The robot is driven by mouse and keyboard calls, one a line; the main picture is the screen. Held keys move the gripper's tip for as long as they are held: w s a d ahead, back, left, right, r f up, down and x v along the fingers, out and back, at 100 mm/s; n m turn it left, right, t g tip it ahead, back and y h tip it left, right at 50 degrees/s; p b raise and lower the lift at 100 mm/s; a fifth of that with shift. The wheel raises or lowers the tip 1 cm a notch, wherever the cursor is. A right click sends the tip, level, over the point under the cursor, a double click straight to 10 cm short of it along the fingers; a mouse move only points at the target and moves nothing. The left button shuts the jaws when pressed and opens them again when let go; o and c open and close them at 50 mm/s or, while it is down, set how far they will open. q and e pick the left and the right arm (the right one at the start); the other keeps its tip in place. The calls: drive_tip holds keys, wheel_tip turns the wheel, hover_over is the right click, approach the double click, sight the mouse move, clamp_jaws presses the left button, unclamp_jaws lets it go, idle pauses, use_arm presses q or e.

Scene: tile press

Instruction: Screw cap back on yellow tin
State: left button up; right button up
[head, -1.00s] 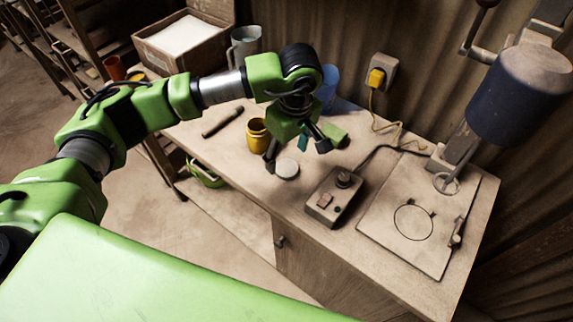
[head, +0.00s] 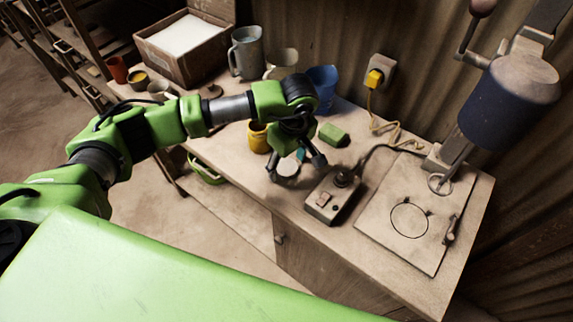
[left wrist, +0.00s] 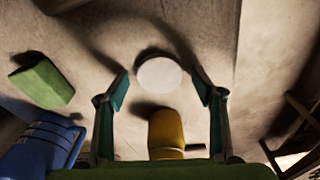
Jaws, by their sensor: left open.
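The yellow tin (head: 258,138) stands on the bench, partly hidden behind my left arm in the head view. It also shows at the lower middle of the left wrist view (left wrist: 166,132). The cap, a round whitish disc (head: 287,168), lies apart from the tin on the bench. In the left wrist view the cap (left wrist: 160,75) lies between and just beyond the fingertips. My left gripper (head: 296,172) is open and empty, pointing down over the cap; its fingers (left wrist: 160,82) are on either side of it. My right gripper is not in view.
A control box (head: 334,196) with a knob stands just right of the cap. A green block (head: 333,135) and a blue cup (head: 322,86) are behind the gripper. The press (head: 508,100) and its plate (head: 380,228) are at the right.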

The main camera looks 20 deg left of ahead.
sight(286, 166)
use_arm(q)
drive_tip(key=c, duration=0.8)
drive_tip(key=shift+r, duration=0.15)
drive_tip(key=shift+r+b, duration=0.2)
drive_tip(key=shift+b, duration=0.15)
wheel_tip(286, 166, up, 2)
drive_tip(key=shift+r+b, duration=0.2)
drive_tip(key=shift+b, duration=0.7)
drive_tip(key=s+r+b, duration=0.1)
drive_tip(key=s+r, duration=0.2)
drive_tip(key=s, duration=0.1)
drive_tip(key=s+r+b, duration=0.1)
drive_tip(key=s+r, duration=0.2)
drive_tip(key=s, duration=0.2)
drive_tip(key=s+r+b, duration=0.1)
drive_tip(key=s+r, duration=0.3)
drive_tip(key=s, duration=0.1)
drive_tip(key=shift+d+b, duration=0.15)
drive_tip(key=shift+b, duration=0.15)
